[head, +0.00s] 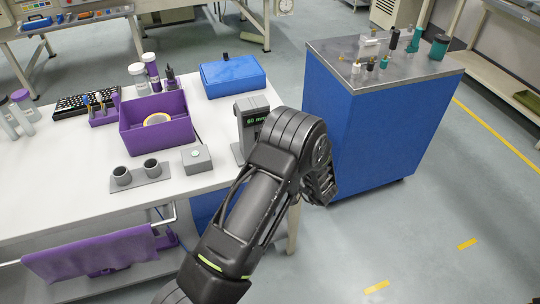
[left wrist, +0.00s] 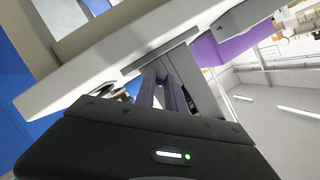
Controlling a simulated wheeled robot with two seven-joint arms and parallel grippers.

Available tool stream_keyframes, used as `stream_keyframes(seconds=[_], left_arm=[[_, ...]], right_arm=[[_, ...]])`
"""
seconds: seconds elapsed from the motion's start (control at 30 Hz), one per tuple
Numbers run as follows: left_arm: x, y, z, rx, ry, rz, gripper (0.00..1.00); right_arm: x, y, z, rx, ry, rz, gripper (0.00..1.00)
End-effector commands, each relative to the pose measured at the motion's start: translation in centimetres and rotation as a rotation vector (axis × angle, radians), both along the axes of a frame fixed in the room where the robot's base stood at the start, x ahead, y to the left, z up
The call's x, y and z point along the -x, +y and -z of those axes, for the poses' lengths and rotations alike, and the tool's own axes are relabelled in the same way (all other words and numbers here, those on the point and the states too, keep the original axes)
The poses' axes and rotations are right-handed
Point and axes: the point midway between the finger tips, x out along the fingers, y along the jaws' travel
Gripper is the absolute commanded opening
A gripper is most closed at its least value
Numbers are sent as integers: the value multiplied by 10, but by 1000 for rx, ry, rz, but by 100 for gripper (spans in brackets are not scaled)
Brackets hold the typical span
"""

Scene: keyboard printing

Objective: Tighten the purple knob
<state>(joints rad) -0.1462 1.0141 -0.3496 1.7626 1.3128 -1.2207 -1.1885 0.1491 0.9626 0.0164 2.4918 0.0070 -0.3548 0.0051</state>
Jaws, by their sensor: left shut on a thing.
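A grey device (head: 247,119) with a green-lit readout stands at the right end of the white table. My left arm reaches up from the bottom and bends down beside it, covering part of it. The knob's outline cannot be made out. My right gripper is not in view.
The white table (head: 80,205) holds a purple bin (head: 155,141) with a yellow ring, a blue box (head: 233,76), a small grey box (head: 196,159) and two grey cups. A blue cabinet (head: 372,140) stands to the right. A purple cloth (head: 90,257) hangs below the table.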

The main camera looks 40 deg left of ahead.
Motion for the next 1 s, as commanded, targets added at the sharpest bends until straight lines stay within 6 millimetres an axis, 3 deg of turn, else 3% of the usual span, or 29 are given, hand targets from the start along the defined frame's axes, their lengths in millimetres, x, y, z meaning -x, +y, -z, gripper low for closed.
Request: stream_keyframes(seconds=[0.07, 0.1, 0.2, 0.57, 1.0], left_arm=[[0, 0, 0, 1, 0, 1, 0], [0, 0, 0, 1, 0, 1, 17], [0, 0, 0, 1, 0, 1, 24], [1, -6, -1, 1, -2, 2, 24], [21, -64, -18, 0, -1, 3, 24]], right_arm=[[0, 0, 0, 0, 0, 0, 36], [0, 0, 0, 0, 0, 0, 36], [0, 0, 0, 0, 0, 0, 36], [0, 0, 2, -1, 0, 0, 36], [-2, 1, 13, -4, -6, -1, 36]])
